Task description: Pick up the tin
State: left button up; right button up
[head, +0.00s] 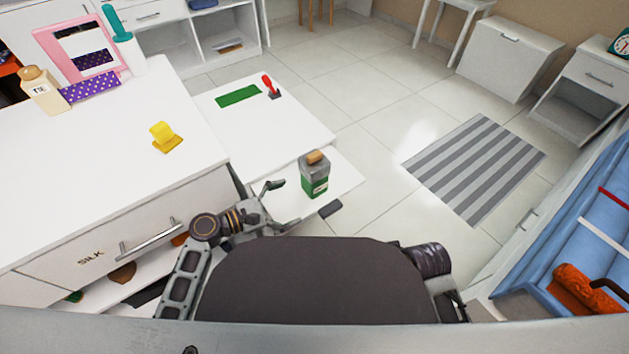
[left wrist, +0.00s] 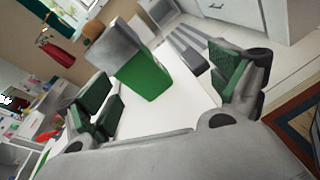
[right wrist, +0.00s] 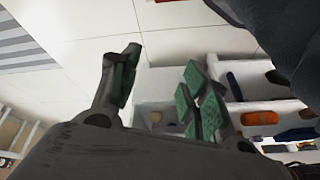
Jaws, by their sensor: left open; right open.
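The tin (head: 315,183) is a small upright box, green below and grey above, with a brown lid. It stands on a low white surface (head: 345,172) beside the white counter. In the left wrist view the tin (left wrist: 146,80) shows large, beyond and between the fingers. My left gripper (head: 303,197) is open on the near side of the tin, with its fingers spread to either side and no visible grip. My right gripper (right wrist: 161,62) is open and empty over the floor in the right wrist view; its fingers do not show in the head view.
A green mat (head: 238,95) and a red-handled item (head: 270,86) lie on the white surface behind the tin. The white counter (head: 100,150) with a yellow block (head: 162,133) stands left. Open floor and a striped rug (head: 475,168) lie right. A blue-lined drawer (head: 595,240) is far right.

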aim_at(304, 176)
pick_arm(q)
jog(key=w+n+t, duration=0.1)
jog(key=n, duration=0.1)
jog(key=w+a+r+n, duration=0.1)
jog(key=n, duration=0.1)
jog(key=w+a+n+t, duration=0.1)
jog(key=shift+w+a+r+n+t+h, duration=0.1)
jog(key=shift+w+r+n+t+h, duration=0.1)
jog(key=shift+r+n+t+h, duration=0.15)
pick_arm(e)
jog(key=shift+s+a+f, duration=0.15)
jog(key=shift+a+f, duration=0.05)
jog(key=shift+a, duration=0.3)
pick_arm(q)
jog(key=shift+w, duration=0.1)
jog(key=b+x, duration=0.1)
jog(key=x, duration=0.5)
jog(key=shift+b, duration=0.4)
jog(key=shift+d, duration=0.3)
jog(key=shift+w+d+r, duration=0.1)
pick_arm(e)
jog(key=shift+t+y, duration=0.3)
jog(key=shift+y, duration=0.2)
jog(key=f, duration=0.2)
jog(key=a+f, duration=0.1)
jog(key=f, duration=0.1)
jog(key=shift+r, duration=0.1)
